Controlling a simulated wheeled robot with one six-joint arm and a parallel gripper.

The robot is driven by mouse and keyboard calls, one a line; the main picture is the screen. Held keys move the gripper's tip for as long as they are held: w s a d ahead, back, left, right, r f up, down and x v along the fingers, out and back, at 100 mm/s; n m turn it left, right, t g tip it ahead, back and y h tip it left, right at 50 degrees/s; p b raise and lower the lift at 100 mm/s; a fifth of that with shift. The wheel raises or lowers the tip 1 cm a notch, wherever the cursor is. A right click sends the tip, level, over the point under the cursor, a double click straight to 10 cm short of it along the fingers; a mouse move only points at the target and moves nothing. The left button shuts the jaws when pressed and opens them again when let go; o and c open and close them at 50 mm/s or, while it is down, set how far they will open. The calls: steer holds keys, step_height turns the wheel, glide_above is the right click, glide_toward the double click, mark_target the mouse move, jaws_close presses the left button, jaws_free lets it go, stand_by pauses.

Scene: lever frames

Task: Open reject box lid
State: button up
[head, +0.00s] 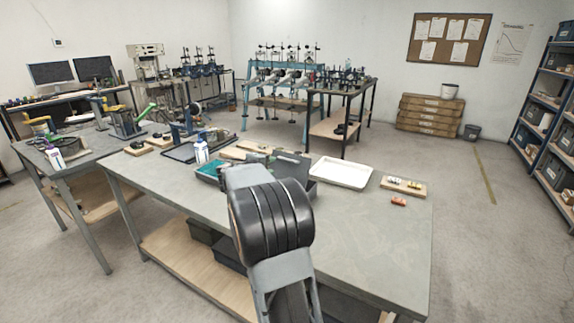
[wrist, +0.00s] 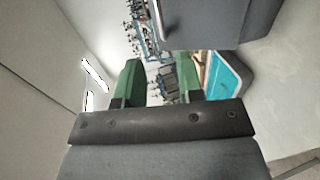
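The reject box appears to be the dark grey box (head: 292,170) on the workbench, partly hidden behind my arm in the head view. A dark grey body, likely the same box, fills the top of the wrist view (wrist: 222,22), with a thin light strip along its left edge. Its lid cannot be told apart clearly. My gripper (wrist: 159,82) has two green fingers standing well apart with nothing between them. The box is beyond the fingertips and to their upper right in the wrist view, with no contact visible. In the head view my arm hides most of the gripper.
A teal tray (head: 208,170) lies left of the box; it also shows in the wrist view (wrist: 232,78). A white tray (head: 341,173), a wooden block with small parts (head: 403,186) and an orange part (head: 399,201) lie to the right. The bench's front right (head: 375,245) is clear.

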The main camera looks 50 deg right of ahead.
steer(key=p, duration=0.3)
glide_above(285, 173)
steer(key=s, duration=0.1)
step_height(285, 173, down, 3)
steer(key=shift+s+f, duration=0.1)
steer(key=shift+f, duration=0.05)
steer(key=shift+c, duration=0.4)
jaws_close()
